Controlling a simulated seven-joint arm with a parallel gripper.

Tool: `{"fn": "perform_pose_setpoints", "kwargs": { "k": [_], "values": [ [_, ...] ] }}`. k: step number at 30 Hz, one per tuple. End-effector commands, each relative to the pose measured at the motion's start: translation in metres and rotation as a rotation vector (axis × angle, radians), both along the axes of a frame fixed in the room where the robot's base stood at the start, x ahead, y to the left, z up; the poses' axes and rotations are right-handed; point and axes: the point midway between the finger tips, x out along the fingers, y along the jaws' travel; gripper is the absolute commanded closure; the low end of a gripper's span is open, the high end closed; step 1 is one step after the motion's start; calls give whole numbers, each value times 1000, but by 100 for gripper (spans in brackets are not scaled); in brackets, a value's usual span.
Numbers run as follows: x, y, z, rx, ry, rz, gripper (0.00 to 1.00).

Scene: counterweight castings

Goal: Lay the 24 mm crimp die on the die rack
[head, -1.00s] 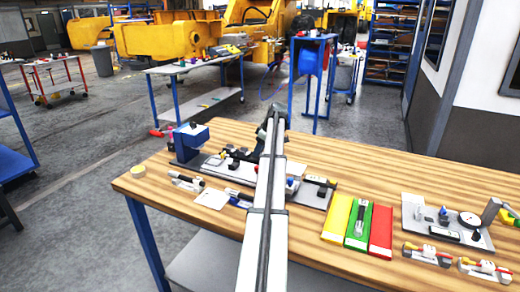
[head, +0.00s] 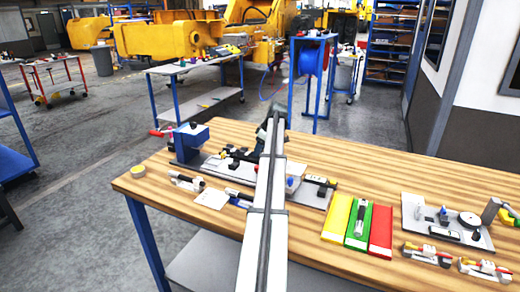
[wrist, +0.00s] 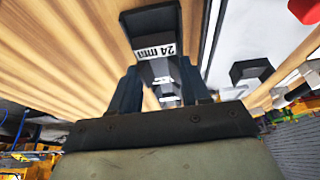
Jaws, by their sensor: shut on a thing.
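In the wrist view my gripper (wrist: 162,88) is shut on a dark block with a white label reading 24 mm, the 24 mm crimp die (wrist: 152,30). The die extends past the fingertips with wood grain behind it. In the head view my own arm crosses the middle of the bench and hides the fingertips and die. A grey plate with dark blocks (head: 314,199) lies partly behind the arm; I cannot tell if it is the die rack.
A blue machine (head: 190,142) stands at the bench's back left. Yellow, green and red strips (head: 380,232) lie right of my arm, a tool on the green one. A plate with a dial (head: 484,240) is at the right. Bare wood (head: 390,180) lies behind the strips.

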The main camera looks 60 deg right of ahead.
Motion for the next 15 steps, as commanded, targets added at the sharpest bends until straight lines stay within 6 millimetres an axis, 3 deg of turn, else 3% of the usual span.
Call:
{"fn": "perform_pose_setpoints", "kwargs": {
  "k": [15],
  "values": [
    [0, 0, -7, -1, -1, 0, 80]
  ]
}}
